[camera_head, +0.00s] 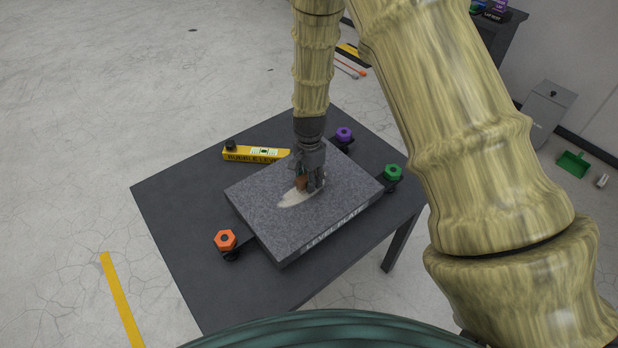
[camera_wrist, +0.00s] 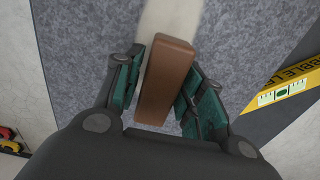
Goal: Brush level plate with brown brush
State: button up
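The level plate (camera_head: 340,205) is a speckled grey granite block with its name on the front edge, lying on a dark table. My gripper (camera_head: 309,186) points down over the middle of the plate. It is shut on the brown brush (camera_head: 301,184). In the wrist view the brush (camera_wrist: 166,82) shows as a brown block between the green finger pads (camera_wrist: 160,92). The brush is at or just above the plate; exact contact is hidden. A pale dusty patch (camera_head: 288,200) lies on the plate beside the brush and runs away from it in the wrist view.
A yellow bubble level (camera_head: 245,154) lies on the table (camera_head: 200,275) behind the plate, at left. Orange (camera_head: 225,240), green (camera_head: 393,172) and purple (camera_head: 344,133) knobs stand around the plate. A green dustpan (camera_head: 573,164) is on the floor at right.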

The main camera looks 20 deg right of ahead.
jog(key=c, duration=0.8)
jog(key=shift+c, duration=0.2)
jog(key=shift+a, duration=0.15)
